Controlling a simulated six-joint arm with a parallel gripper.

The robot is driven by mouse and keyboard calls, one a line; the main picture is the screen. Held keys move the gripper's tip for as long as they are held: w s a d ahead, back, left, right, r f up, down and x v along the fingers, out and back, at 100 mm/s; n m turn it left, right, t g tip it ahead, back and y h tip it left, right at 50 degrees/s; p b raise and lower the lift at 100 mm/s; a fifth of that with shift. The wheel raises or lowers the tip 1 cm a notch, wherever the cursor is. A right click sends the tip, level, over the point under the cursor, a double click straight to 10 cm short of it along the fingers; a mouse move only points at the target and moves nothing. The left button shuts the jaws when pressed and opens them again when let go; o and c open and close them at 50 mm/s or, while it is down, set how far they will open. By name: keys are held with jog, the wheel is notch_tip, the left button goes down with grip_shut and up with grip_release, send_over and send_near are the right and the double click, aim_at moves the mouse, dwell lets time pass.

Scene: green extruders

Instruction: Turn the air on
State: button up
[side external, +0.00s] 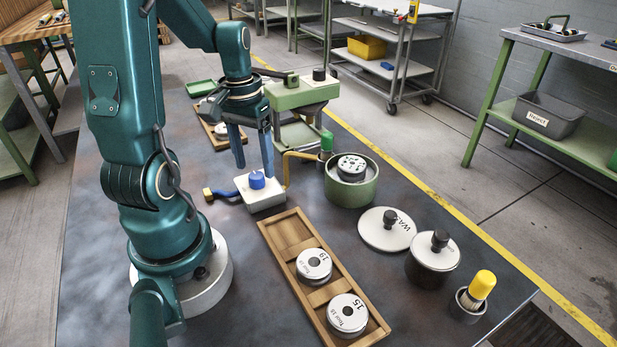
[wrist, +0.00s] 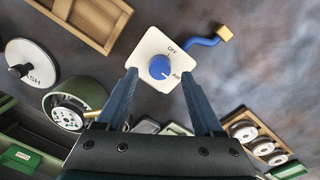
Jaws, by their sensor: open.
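The air control is a white box (side external: 264,197) with a blue round knob (side external: 257,180) on top, standing on the dark table. In the wrist view, the box (wrist: 150,48) carries the labels OFF and AIR, and the knob (wrist: 160,67) has a small pale mark, whose exact direction I cannot tell. A blue hose (wrist: 203,42) with a brass end leaves the box. My gripper (side external: 254,171) points down over the box, open and empty. Its fingertips (wrist: 160,72) appear on either side of the knob, apart from it; their exact height above the box is unclear.
A wooden tray (side external: 283,240) with two round metal dies lies in front of the box. A green round pot (side external: 351,190) and a green extruder (side external: 302,95) stand close by. A lid (side external: 386,229), a dark canister (side external: 432,262) and a yellow-handled brush (side external: 482,285) stand at right.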

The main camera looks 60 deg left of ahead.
aim_at(272, 190)
jog(key=shift+a+r, duration=0.1)
jog(key=shift+r, duration=1.25)
jog(key=d+r+m+t, duration=0.2)
jog(key=d+r+m, duration=0.1)
jog(key=d, duration=0.5)
jog(key=s+d+r+m+t, duration=0.1)
jog(key=d+r+m+t, duration=0.2)
jog(key=d, duration=0.5)
jog(key=shift+d+r+m, duration=0.2)
jog(key=shift+r+m, duration=0.1)
jog(key=shift+r, duration=0.15)
